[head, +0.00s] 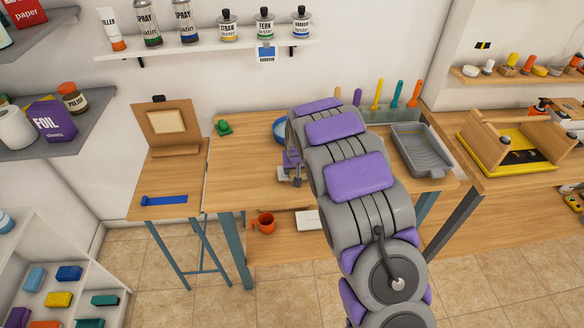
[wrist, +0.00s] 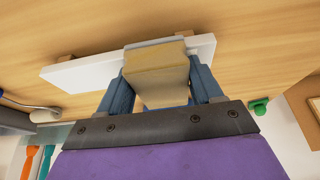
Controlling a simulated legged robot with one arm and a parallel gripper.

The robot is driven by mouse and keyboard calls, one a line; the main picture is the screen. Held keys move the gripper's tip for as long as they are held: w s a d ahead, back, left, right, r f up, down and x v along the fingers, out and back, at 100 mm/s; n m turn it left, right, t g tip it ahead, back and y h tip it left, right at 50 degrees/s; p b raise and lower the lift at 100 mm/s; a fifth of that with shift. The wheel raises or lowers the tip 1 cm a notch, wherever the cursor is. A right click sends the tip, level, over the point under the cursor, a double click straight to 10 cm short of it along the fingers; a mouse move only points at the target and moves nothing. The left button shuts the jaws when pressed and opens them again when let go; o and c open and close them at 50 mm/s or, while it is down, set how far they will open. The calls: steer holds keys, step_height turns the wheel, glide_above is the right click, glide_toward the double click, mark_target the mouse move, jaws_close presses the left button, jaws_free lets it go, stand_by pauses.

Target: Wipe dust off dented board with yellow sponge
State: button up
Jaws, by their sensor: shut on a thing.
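In the wrist view, my gripper (wrist: 160,88) has its two blue fingers shut on a yellow sponge (wrist: 157,60). The sponge overlaps the middle of a white board (wrist: 88,70), which sits on small wooden supports above the table. I cannot tell if sponge and board touch. No dent or dust can be made out on the visible part of the board. In the head view, my gripper (head: 291,172) is over the middle of the wooden workbench, partly behind my arm.
On the workbench (head: 240,150) are a green object (head: 223,127), a blue round dish (head: 280,128) partly behind my arm, and a grey tray (head: 420,150) at right. An easel (head: 168,125) and a blue strip (head: 165,199) are at left. Bare wood lies left of my gripper.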

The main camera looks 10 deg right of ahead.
steer(key=shift+d+p, duration=0.45)
steer(key=shift+d, duration=1.65)
steer(key=shift+a, duration=0.15)
steer(key=shift+a+r+p, duration=0.1)
steer(key=shift+a+p, duration=0.4)
steer(key=shift+a, duration=0.4)
steer(key=shift+a+p, duration=0.4)
steer(key=shift+a, duration=1.55)
steer(key=shift+r+p, duration=1.1)
steer(key=shift+r, duration=2.3)
